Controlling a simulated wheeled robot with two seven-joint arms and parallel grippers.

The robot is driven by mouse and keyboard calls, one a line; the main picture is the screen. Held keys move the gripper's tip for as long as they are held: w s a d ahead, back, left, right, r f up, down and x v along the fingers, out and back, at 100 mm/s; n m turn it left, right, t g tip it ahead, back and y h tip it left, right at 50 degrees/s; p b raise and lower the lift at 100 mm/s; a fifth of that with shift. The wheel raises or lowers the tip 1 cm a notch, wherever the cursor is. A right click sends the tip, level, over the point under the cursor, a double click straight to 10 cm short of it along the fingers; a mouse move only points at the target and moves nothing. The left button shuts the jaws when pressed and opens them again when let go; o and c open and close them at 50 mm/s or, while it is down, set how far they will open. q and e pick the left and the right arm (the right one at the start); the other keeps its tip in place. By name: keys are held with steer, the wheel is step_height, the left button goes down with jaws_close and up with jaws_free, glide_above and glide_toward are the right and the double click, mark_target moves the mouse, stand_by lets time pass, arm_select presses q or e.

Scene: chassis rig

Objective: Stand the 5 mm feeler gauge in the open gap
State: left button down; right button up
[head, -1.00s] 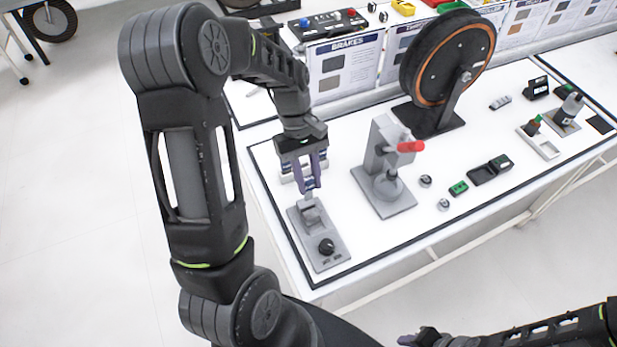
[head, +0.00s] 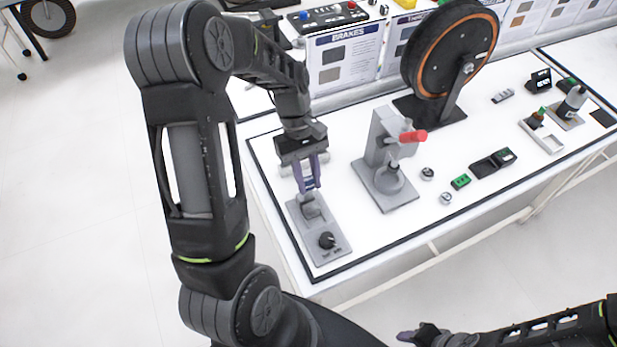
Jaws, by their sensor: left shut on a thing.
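My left gripper (head: 309,188), with purple fingers, points down just above a grey fixture plate (head: 330,254) near the table's left edge. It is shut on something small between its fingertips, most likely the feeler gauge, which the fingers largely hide. Right below the fingertips is a grey block (head: 312,208) on the plate. I cannot make out the gap, or whether the held piece touches the block. A black knob (head: 327,240) sits at the plate's near end. My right gripper (head: 408,336) is at the bottom edge, away from the table, its opening unclear.
A grey stand (head: 385,180) with a red handle (head: 413,136) is right of the fixture. Behind it stands a large black wheel (head: 425,65) on a base. Small round parts (head: 428,173) and a green-and-black piece (head: 460,182) lie further right. The table front is clear.

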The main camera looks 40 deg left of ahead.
mark_target(309, 190)
arm_select(q)
steer(key=shift+f+b, duration=1.25)
steer(key=shift+f, duration=0.7)
steer(key=shift+f, duration=0.2)
steer(key=c, duration=1.1)
jaws_free()
steer(key=b+v, duration=0.1)
steer(key=v, duration=0.6)
steer(key=shift+a+r, duration=0.15)
steer(key=shift+r, duration=0.2)
